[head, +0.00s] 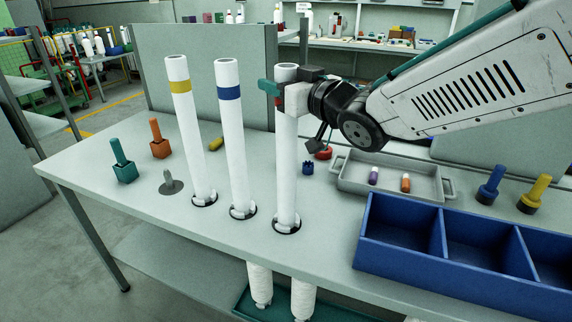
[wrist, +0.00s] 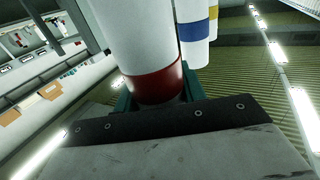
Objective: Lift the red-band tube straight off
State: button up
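The red-band tube (head: 286,160) is the rightmost of three tall white tubes. It stands upright, its foot at a dark ring in the tabletop. My gripper (head: 281,93) is at its upper part and covers much of the red band. In the wrist view the tube (wrist: 140,35) rises between the teal fingers, its red band (wrist: 158,84) at their level. The fingers appear to touch both sides, so my gripper (wrist: 158,95) looks shut on it.
A blue-band tube (head: 232,150) and a yellow-band tube (head: 190,130) stand close to the left. A grey tray (head: 352,186) and blue divided bin (head: 400,263) are to the right. A grey panel (head: 190,110) stands behind. Above the tubes is clear.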

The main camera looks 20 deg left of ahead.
grip_shut()
notch_tip(320, 180, up, 12)
jog(key=shift+r, duration=0.25)
dwell(0.3)
